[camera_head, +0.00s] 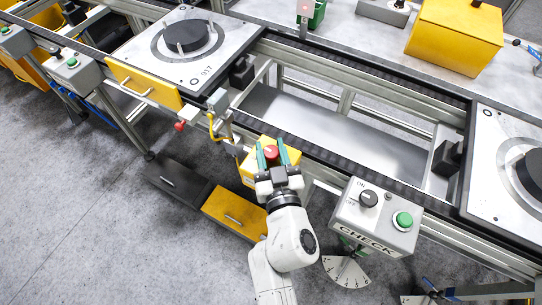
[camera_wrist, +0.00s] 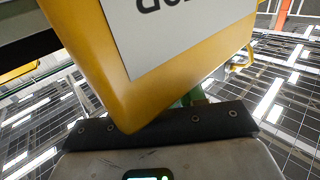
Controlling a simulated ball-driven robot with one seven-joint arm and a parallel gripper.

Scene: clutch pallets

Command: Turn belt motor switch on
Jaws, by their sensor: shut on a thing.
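The yellow switch box (camera_head: 248,172) is mounted on the front of the conveyor frame, left of the grey CHECK box. It has a red knob (camera_head: 271,153) on its top face. My gripper (camera_head: 271,147) reaches it from the front, with one green finger on each side of the red knob, shut on it. In the wrist view the yellow box (camera_wrist: 88,55) is very close and carries a white label (camera_wrist: 185,30) with partly visible upside-down letters. The knob and the fingertips are hidden there, so the knob's setting cannot be read.
The grey CHECK box (camera_head: 370,226) has a black ON knob and a green button, right of my gripper. A small grey box on a post (camera_head: 218,100) with yellow cable stands left. Pallets (camera_head: 160,50) rest on the conveyor. The floor at left is clear.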

